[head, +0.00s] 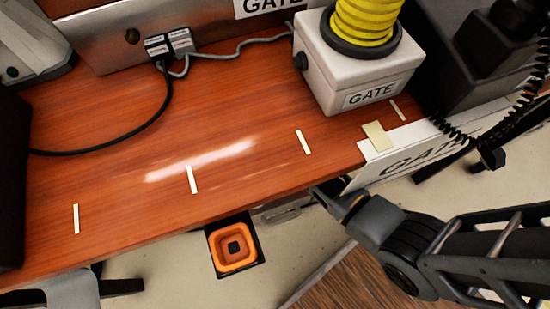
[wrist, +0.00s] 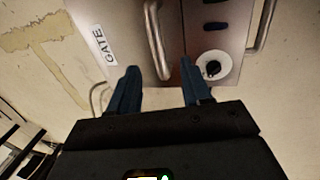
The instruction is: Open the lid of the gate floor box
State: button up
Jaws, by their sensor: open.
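A metal box with a GATE label (wrist: 105,45), seemingly the gate floor box, is at the top of the wrist view. A curved bar handle (wrist: 153,35) runs down its face, its lower end between my fingertips in the picture. Contact cannot be told. My gripper (wrist: 160,72) is open, with its two dark blue fingers apart and nothing held. In the head view my gripper (head: 326,198) reaches down beside the desk's front edge. A grey metal piece (head: 282,212), perhaps part of the box, shows just under that edge, mostly hidden.
A wooden desk (head: 110,190) fills the head view's middle. A grey GATE box with a yellow hose (head: 345,70) stands on it. An orange square fitting (head: 235,246) lies on the floor below. A second bar (wrist: 262,28) and a white disc (wrist: 213,68) are right of the handle.

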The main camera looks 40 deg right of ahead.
jog(key=b+x, duration=0.1)
jog(key=x, duration=0.1)
jog(key=b+x, duration=0.2)
jog(key=x, duration=0.1)
jog(key=b+x, duration=0.1)
jog(key=x, duration=0.2)
jog(key=shift+d, duration=0.4)
grip_shut()
dwell(0.3)
